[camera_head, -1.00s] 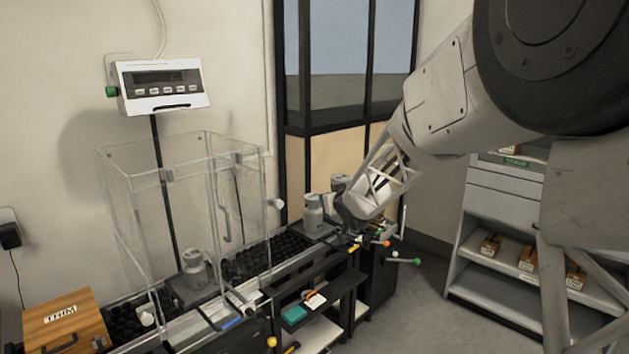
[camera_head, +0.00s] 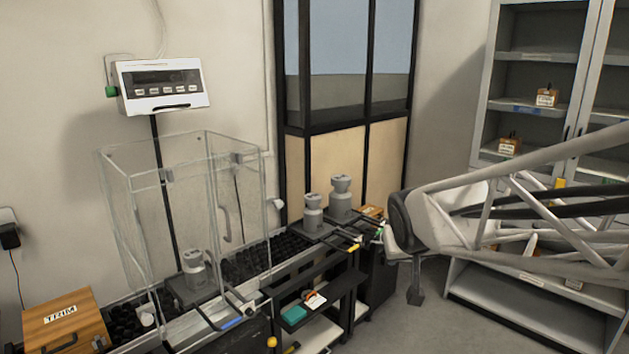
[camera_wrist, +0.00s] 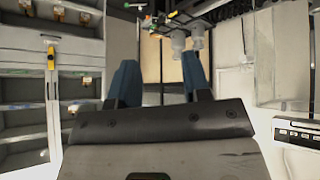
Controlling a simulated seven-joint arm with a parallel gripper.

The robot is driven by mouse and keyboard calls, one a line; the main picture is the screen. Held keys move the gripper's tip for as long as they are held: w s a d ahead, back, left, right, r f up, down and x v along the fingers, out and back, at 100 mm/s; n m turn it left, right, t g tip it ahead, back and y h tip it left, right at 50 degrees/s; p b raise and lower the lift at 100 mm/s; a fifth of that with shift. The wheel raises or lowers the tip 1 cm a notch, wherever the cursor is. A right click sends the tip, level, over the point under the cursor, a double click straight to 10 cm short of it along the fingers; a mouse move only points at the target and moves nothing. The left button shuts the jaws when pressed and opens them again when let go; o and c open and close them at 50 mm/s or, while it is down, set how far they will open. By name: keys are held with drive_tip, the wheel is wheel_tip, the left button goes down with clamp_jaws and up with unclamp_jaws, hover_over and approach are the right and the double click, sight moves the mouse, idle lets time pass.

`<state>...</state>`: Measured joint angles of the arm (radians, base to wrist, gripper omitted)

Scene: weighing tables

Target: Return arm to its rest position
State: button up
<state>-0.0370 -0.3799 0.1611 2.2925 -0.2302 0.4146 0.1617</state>
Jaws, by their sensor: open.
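My gripper (camera_wrist: 160,64) is open and empty in the wrist view, its two blue-grey fingers apart with nothing between them. In the head view my arm comes in from the right, with its dark wrist end and part of my gripper (camera_head: 415,288) in the air to the right of the weighing bench (camera_head: 262,277). The gripper is clear of the bench's right end. Two grey weights (camera_head: 314,212) (camera_head: 341,195) stand upright at that end, apart from it. A third grey weight (camera_head: 194,270) stands inside the glass enclosure (camera_head: 135,215).
A grey shelf cabinet (camera_head: 535,55) with small wooden boxes stands behind my arm. A white display unit (camera_head: 162,100) hangs on the wall. A wooden TRIM box (camera_head: 65,322) is at the bench's left end. Open floor (camera_head: 440,310) lies right of the bench.

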drive_tip(key=s+f+g, duration=0.2)
drive_tip(key=s, duration=0.9)
drive_tip(key=s+f+g, duration=0.2)
drive_tip(key=s+g, duration=0.1)
drive_tip(key=s, duration=0.9)
drive_tip(key=shift+s+d+m+y, duration=0.15)
drive_tip(key=shift+d+m+y, duration=0.15)
drive_tip(key=shift+d+m, duration=0.1)
